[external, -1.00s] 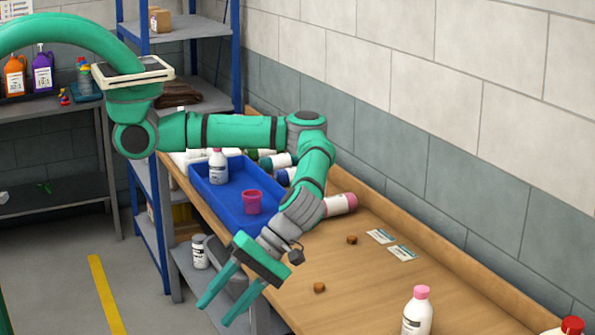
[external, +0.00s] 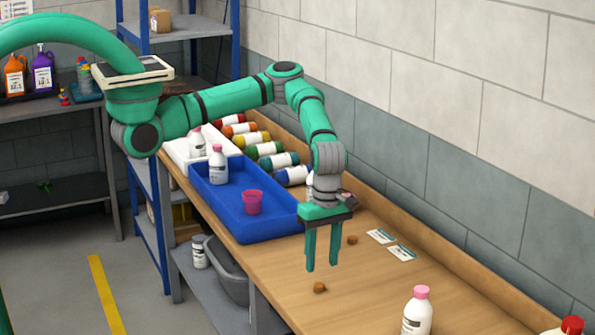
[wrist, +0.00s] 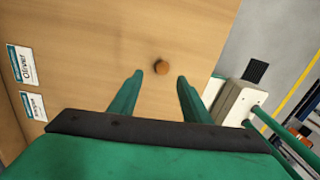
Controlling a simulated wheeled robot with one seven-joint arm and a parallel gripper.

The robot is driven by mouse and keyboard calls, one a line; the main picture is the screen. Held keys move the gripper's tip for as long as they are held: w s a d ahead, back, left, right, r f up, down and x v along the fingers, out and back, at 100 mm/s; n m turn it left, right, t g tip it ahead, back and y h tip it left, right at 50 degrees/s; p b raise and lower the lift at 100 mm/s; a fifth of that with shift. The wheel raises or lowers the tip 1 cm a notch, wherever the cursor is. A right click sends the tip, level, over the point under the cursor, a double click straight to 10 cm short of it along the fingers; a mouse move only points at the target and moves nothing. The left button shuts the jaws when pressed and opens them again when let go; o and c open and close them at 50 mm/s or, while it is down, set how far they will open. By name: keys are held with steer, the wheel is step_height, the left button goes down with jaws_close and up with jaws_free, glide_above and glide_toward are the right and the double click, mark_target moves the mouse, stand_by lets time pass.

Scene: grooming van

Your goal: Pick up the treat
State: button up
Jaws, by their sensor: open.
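Two small brown treats lie on the wooden table. The nearer treat (external: 319,287) is toward the front edge, and the farther treat (external: 352,239) is close to the name cards. My gripper (external: 322,266) points down above the table, open and empty, with its fingertips just above the nearer treat in the external picture. In the wrist view one round treat (wrist: 161,67) shows between and just beyond the fingertips of my gripper (wrist: 160,77), apart from both. The other treat does not show there.
A blue tray (external: 225,219) with a white bottle (external: 217,165) and a pink cup (external: 252,202) stands behind my gripper. Two name cards (external: 391,245) lie to the right. A pink-capped bottle (external: 417,312) stands at the front. The table between is clear.

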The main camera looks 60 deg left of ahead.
mark_target(319, 283)
steer(key=shift+s+f, duration=0.2)
steer(key=shift+f, duration=1.3)
steer(key=shift+s+f, duration=0.15)
steer(key=shift+f, duration=1.35)
jaws_close()
